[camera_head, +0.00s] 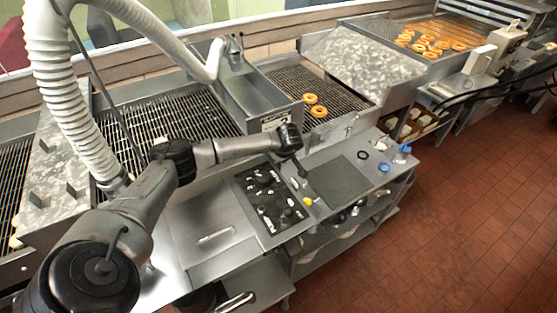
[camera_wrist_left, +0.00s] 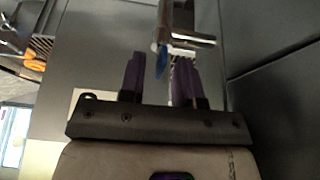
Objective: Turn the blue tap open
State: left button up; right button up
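The blue tap handle (camera_wrist_left: 161,61) shows in the left wrist view as a small blue lever on a shiny metal tap (camera_wrist_left: 188,40). My left gripper (camera_wrist_left: 158,75) has two purple fingers standing apart, and the blue handle appears in the gap between their tips, nearer the right finger. I cannot tell whether a finger touches it. In the head view my left gripper (camera_head: 300,168) is beside the front of the steel glaze tank, above the worktop. I cannot make out the blue handle there. My right gripper is not in view.
A black control panel (camera_head: 269,199) and a dark mat (camera_head: 339,179) lie on the worktop below. Ring doughnuts (camera_head: 317,111) sit on the wire conveyor behind. A blue-capped bottle (camera_head: 402,153) and a blue ring (camera_head: 384,167) stand to the right.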

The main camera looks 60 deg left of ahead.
pick_arm(q)
grip_shut()
dwell(0.3)
jog(key=shift+n, duration=0.3)
jog(key=n+g, duration=0.1)
jog(key=n, duration=0.2)
jog(key=shift+w, duration=0.1)
jog(key=n+g+h, duration=0.1)
jog(key=n, duration=0.3)
jog(key=shift+n+g, duration=0.3)
jog(key=shift+g, duration=0.1)
jog(key=n, duration=0.2)
jog(key=n+g+h, duration=0.1)
jog(key=n, duration=0.2)
jog(key=shift+w+a+h+b, duration=0.1)
jog(key=shift+a+h+b, duration=0.05)
jog(key=shift+h+b, duration=0.2)
jog(key=shift+n+g+h, duration=0.3)
jog(key=shift+n+h, duration=0.15)
jog(key=shift+n, duration=0.85)
